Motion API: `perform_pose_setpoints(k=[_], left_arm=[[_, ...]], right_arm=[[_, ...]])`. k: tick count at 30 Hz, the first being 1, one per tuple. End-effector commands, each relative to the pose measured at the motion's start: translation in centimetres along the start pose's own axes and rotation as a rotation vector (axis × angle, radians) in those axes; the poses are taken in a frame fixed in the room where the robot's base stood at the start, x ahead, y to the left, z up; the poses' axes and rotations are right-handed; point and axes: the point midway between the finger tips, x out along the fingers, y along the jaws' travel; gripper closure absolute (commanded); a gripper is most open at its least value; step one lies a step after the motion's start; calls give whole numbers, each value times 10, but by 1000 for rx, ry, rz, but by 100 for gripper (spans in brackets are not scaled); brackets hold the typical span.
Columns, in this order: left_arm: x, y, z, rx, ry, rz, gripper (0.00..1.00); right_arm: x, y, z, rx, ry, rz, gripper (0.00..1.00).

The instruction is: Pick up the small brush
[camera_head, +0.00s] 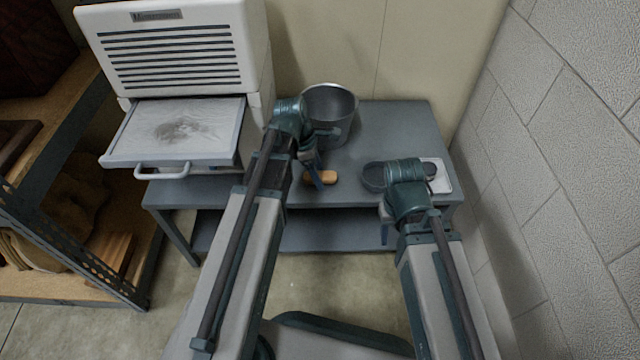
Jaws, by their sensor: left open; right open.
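A small tan, wooden-looking block, apparently the small brush (327,177), lies near the front edge of the grey table (400,130). Its bristles cannot be made out. My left gripper (317,180) is open, its fingers pointing down at the brush and covering part of it. Whether they touch it or stand around it cannot be told. My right gripper (385,228) is open and empty by the table's front edge, to the right of the brush and mostly hidden by its own wrist.
A grey metal bucket (337,104) stands behind the brush. A dark oval object (373,176) and a white tray (441,176) lie to the right. A white slatted machine with a pulled-out drawer (117,158) stands at left. A block wall (560,150) bounds the right side.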

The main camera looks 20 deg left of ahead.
Motion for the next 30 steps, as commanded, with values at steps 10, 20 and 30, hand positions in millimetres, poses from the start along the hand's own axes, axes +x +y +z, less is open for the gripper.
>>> perform_pose_setpoints(k=[10, 20, 30], left_arm=[[2, 0, 0, 0, 0, 0, 36], [2, 0, 0, 0, 0, 0, 96], [1, 0, 0, 0, 0, 0, 100]], right_arm=[[2, 0, 0, -1, 0, -1, 50], [2, 0, 0, -1, 0, -1, 50], [1, 0, 0, -1, 0, -1, 50]])
